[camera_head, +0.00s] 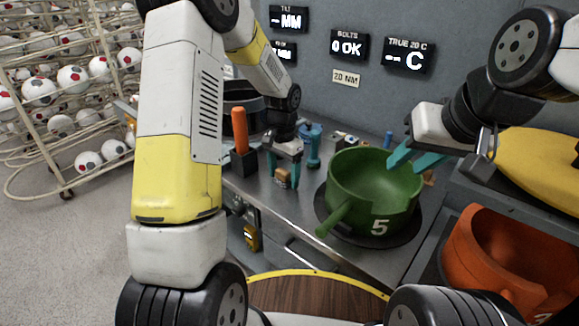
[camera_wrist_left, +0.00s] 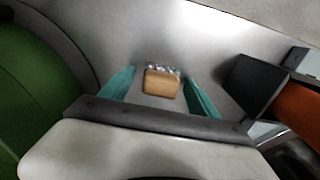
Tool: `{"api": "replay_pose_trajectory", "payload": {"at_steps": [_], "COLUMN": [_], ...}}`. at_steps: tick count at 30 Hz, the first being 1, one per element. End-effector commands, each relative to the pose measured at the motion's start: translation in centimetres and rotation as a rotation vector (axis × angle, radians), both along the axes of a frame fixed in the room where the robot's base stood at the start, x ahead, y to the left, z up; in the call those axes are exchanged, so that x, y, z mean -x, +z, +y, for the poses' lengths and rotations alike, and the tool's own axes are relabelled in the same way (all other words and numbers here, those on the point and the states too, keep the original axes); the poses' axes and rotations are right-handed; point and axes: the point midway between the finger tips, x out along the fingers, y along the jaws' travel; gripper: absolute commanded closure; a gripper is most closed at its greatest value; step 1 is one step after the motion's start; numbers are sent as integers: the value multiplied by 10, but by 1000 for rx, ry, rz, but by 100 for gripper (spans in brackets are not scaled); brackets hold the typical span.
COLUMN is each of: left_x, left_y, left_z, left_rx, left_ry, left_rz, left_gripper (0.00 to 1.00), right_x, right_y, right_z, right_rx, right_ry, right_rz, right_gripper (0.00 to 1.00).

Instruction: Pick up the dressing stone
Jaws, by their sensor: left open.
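I take the dressing stone to be the small tan block with a rough silvery far edge. It lies on the metal bench and shows in the head view (camera_head: 282,180) and the left wrist view (camera_wrist_left: 161,84). My left gripper (camera_head: 284,172) points down over it, open, with a teal finger on either side of the block. In the left wrist view, gaps show between the block and both fingers of the left gripper (camera_wrist_left: 160,78). My right gripper (camera_head: 411,164) has its teal fingers apart at the right rim of the green pot.
The green pot (camera_head: 360,185) marked 5 stands right of the block. An orange-handled tool (camera_head: 240,130) stands in a dark block to its left. A blue item (camera_head: 313,146) stands behind. An orange pot (camera_head: 500,260) sits lower right. Bare bench surrounds the block.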

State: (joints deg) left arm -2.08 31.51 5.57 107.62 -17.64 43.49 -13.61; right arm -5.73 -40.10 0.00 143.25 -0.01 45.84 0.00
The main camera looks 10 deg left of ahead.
Motion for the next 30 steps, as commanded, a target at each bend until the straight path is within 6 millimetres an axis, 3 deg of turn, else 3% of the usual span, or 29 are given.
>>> {"api": "replay_pose_trajectory", "payload": {"at_steps": [6, 7, 17, 30], "left_x": [0, 0, 0, -1], "left_y": [-1, -1, -1, 9], "left_z": [0, 0, 0, 0], "left_rx": [1, 1, 1, 0], "left_ry": [1, 1, 1, 1], "left_rz": [-1, -1, -1, -2], "left_gripper": [29, 33, 98, 100], "right_x": [0, 0, 0, 0], "right_y": [0, 0, 0, 0], "right_z": [0, 0, 0, 0], "right_rx": [0, 0, 0, 0], "right_ry": [0, 0, 0, 0], "right_rz": [0, 0, 0, 0], "right_gripper": [65, 65, 65, 65]}}
